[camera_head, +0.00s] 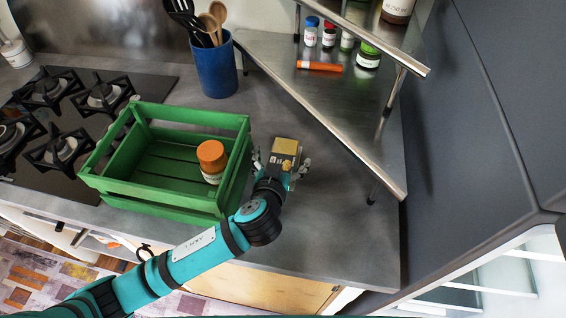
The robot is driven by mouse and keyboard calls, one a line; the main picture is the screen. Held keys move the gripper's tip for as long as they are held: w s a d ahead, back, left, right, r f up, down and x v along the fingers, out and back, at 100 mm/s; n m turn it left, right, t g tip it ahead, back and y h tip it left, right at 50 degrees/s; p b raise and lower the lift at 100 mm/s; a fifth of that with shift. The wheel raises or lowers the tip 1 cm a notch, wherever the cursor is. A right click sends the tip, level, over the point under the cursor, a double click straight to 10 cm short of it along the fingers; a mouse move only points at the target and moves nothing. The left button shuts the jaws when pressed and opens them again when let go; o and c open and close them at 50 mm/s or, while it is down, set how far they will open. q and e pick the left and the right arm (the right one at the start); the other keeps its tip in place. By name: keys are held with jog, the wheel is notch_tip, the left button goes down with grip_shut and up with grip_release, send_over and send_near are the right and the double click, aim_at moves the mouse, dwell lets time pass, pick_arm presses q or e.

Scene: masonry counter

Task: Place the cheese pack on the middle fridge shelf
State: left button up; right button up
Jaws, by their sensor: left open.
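The cheese pack (285,147), a small yellow and tan box, stands on the grey counter to the right of the green crate. My left gripper (281,163) is open at the pack, with its fingers at the pack's left and right sides. The wrist hides the pack's lower part, and I cannot tell whether the fingers touch it. The fridge shelves (490,290) show as pale glass panels in a white interior at the bottom right, partly cut off by the picture edge. My right gripper is not in view.
The green crate (165,212) holds an orange-lidded jar (211,160). A metal corner rack (330,115) with small jars stands behind the pack. A blue utensil holder (214,68) and a gas hob (60,125) are further left. The counter at front right is clear.

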pick_arm(q)
jog(key=shift+w, duration=0.2)
jog(key=shift+s, duration=0.1)
jog(key=shift+c, duration=0.8)
jog(key=c, duration=1.4)
jog(key=shift+c, duration=1.4)
jog(key=shift+r, duration=0.1)
